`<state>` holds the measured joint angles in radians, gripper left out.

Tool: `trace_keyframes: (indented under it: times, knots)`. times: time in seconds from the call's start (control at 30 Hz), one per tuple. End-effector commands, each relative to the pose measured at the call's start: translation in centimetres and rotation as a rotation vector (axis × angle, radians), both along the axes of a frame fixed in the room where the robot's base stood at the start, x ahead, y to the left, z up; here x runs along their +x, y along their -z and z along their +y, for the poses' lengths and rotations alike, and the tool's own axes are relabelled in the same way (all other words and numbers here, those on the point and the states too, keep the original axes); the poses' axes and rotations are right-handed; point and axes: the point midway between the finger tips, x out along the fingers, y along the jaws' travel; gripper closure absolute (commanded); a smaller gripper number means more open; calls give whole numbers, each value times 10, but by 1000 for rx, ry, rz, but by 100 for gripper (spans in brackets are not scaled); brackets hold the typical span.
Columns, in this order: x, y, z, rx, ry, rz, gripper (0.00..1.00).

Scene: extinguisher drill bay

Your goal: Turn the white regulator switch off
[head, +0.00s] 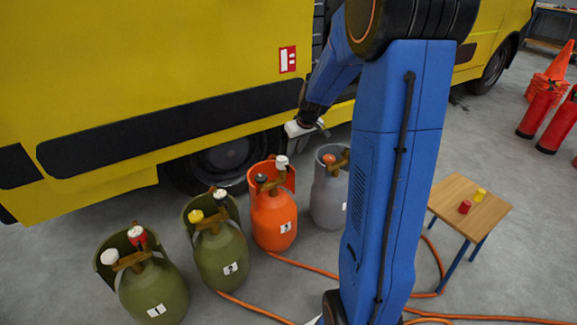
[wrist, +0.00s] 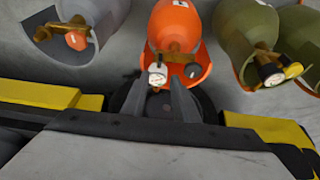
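A white switch knob (head: 109,256) sits on the brass valve of the far-left olive cylinder (head: 155,292), beside a red-bodied gauge (head: 136,233). In the wrist view only part of that cylinder (wrist: 303,35) shows at the right edge, and its white knob is not visible. My gripper (head: 303,128) is above and behind the orange cylinder (head: 273,222), well away from the white knob. In the wrist view my gripper (wrist: 158,85) has its two fingers apart with nothing between them. The orange cylinder's white gauge (wrist: 157,74) and black knob (wrist: 192,71) lie beyond the fingertips.
A second olive cylinder (head: 222,258) has a yellow knob (head: 196,216). A grey cylinder (head: 326,205) has an orange knob. The yellow truck (head: 130,70) stands behind the row. Orange hoses (head: 480,318) cross the floor. A small wooden table (head: 476,208) is at the right.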

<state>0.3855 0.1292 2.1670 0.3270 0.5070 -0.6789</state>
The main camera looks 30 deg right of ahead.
Motion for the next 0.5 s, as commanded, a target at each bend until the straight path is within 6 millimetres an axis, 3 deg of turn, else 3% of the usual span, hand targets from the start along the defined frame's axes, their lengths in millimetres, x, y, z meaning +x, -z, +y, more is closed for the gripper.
trace_keyframes:
  times: [0.5]
  knots:
    - [32,78,2,1,0,2,73]
